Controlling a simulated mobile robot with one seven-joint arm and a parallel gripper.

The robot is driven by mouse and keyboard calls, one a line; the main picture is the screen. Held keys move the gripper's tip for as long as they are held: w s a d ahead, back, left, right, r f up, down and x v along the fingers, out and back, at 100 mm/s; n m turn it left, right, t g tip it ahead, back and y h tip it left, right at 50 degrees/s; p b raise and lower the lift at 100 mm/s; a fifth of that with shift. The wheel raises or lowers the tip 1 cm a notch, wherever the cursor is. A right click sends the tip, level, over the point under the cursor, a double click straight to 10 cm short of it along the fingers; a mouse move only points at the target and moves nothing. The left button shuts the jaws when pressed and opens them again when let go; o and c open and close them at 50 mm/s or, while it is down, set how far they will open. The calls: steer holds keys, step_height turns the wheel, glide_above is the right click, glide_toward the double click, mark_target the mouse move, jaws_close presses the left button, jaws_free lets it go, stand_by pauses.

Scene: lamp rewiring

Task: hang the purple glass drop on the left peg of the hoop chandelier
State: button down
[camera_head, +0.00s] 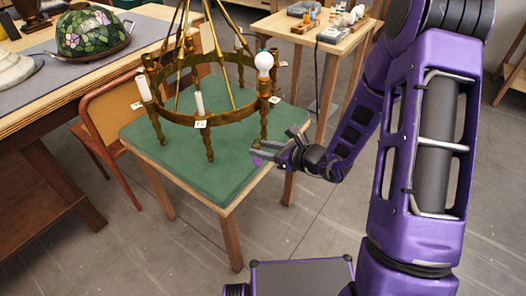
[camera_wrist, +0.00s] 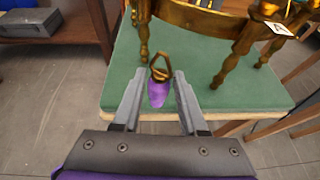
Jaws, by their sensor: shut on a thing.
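The purple glass drop (camera_wrist: 157,94) hangs from a brass wire loop (camera_wrist: 160,68) and sits between the fingertips of my gripper (camera_wrist: 154,84). The fingers are shut on it, with the loop standing up above them. In the head view the drop (camera_head: 257,161) is a small purple spot at the tips of my gripper (camera_head: 256,149). The brass hoop chandelier (camera_head: 197,119) stands on a green-topped table, left of and beyond my gripper. Its legs also show in the wrist view (camera_wrist: 236,55). I cannot tell which part is the left peg.
The green tabletop (camera_head: 215,185) has bare room in front of the chandelier. A white bulb (camera_head: 264,62) and candle sleeves (camera_head: 143,88) rise from the hoop. A chair (camera_head: 110,115) stands at the left. A small side table (camera_head: 300,40) with tools stands behind.

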steer(key=w+a, duration=0.5)
steer(key=w, duration=0.6)
steer(key=shift+a+f, duration=0.2)
steer(key=shift+a, duration=0.05)
stand_by(1.3)
steer(key=shift+w, duration=0.15)
steer(key=shift+f+b, duration=0.15)
steer(key=shift+b, duration=0.4)
stand_by(0.4)
steer(key=shift+w+f+b, duration=0.1)
steer(key=shift+f+b, duration=0.45)
steer(key=shift+b, duration=0.05)
steer(key=shift+c, duration=1.8)
jaws_free()
